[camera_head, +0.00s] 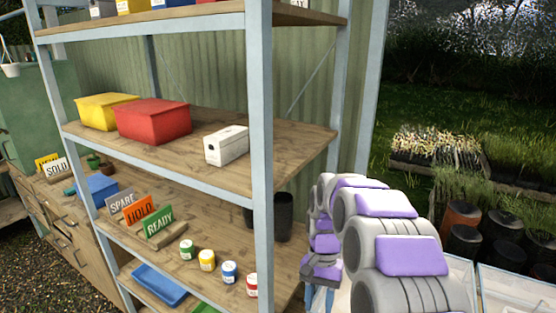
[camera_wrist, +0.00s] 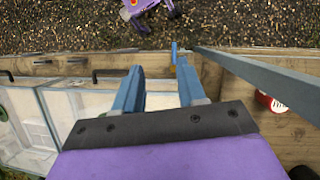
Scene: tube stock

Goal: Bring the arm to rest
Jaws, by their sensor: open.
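My arm, grey with purple panels, is in the right half of the head view, beside the shelf unit's right end. It is bent, with its lower end at the shelf's right edge. My gripper (camera_wrist: 158,78) shows in the wrist view as two blue fingers standing apart, with nothing held between them. A wooden surface and gravel show beyond the fingers. In the head view the fingers are mostly hidden behind the arm and cut off by the lower frame edge.
The metal-framed shelf unit (camera_head: 259,130) stands close left of my arm. It carries a red bin (camera_head: 153,121), a yellow bin (camera_head: 95,113), a white box (camera_head: 227,145) and several small jars. A red-labelled jar (camera_wrist: 271,102) is right of my gripper. Potted plants stand at right.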

